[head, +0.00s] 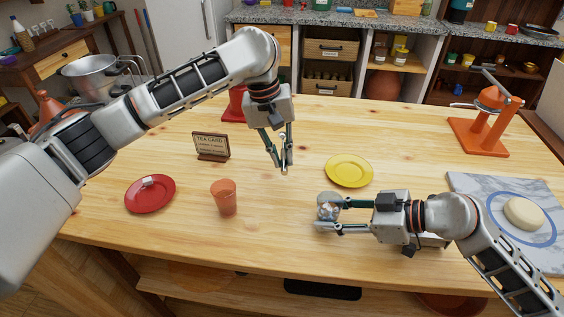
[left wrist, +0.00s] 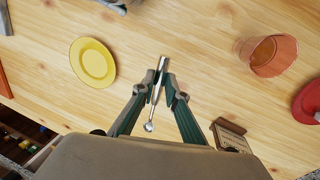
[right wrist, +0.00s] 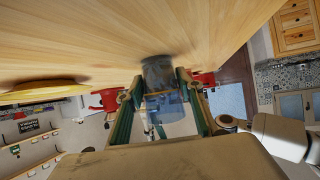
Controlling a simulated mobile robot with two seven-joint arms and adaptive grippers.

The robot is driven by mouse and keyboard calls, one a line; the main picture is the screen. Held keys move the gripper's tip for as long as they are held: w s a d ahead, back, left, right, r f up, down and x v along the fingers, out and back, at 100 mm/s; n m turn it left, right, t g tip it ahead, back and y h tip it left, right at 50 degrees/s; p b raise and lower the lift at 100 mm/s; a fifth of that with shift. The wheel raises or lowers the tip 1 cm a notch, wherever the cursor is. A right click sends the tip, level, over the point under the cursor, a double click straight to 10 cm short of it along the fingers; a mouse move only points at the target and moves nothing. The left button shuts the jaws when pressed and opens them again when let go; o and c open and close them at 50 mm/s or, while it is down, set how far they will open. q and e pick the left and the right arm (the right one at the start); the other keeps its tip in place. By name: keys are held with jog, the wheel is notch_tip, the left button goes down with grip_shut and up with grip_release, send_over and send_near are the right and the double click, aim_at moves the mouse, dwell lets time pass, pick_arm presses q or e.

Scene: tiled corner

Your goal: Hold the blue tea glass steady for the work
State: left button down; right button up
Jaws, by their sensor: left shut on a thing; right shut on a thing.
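The blue tea glass (head: 328,206) looks nearly clear in the head view and bluish in the right wrist view (right wrist: 163,98). My right gripper (head: 330,215) is shut around its sides from the right, and the glass looks upright. I cannot tell whether its base touches the table. My left gripper (head: 283,160) is shut on a slim metal spoon (left wrist: 158,88), pointing down above the table, to the left of the blue glass and apart from it. An orange glass (head: 224,199) stands upright to the left, and also shows in the left wrist view (left wrist: 274,58).
A red plate (head: 150,205) with white cubes (head: 148,181) lies at left. A tea card sign (head: 212,146) stands behind it. A yellow plate (head: 349,171) lies behind the blue glass. A marble board (head: 476,188) and an orange press (head: 490,120) are at right. The front middle is clear.

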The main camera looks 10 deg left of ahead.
pick_arm(q)
jog(key=shift+r, duration=0.55)
jog(key=shift+s+d+r+n, duration=0.15)
jog(key=shift+d+r+n, duration=0.05)
jog(key=shift+d+n, duration=0.15)
jog(key=s+d+r+n+t+h, duration=0.2)
jog(key=s+d+r+n+h, duration=0.85)
jog(key=r+n+h, duration=0.5)
notch_tip(320, 180, down, 14)
jog(key=n+y, duration=0.1)
jog(key=y, duration=0.1)
jog(key=shift+w+a+f, duration=0.15)
jog(key=shift+w+a, duration=0.1)
jog(key=shift+w, duration=0.05)
jog(key=shift+w, duration=0.1)
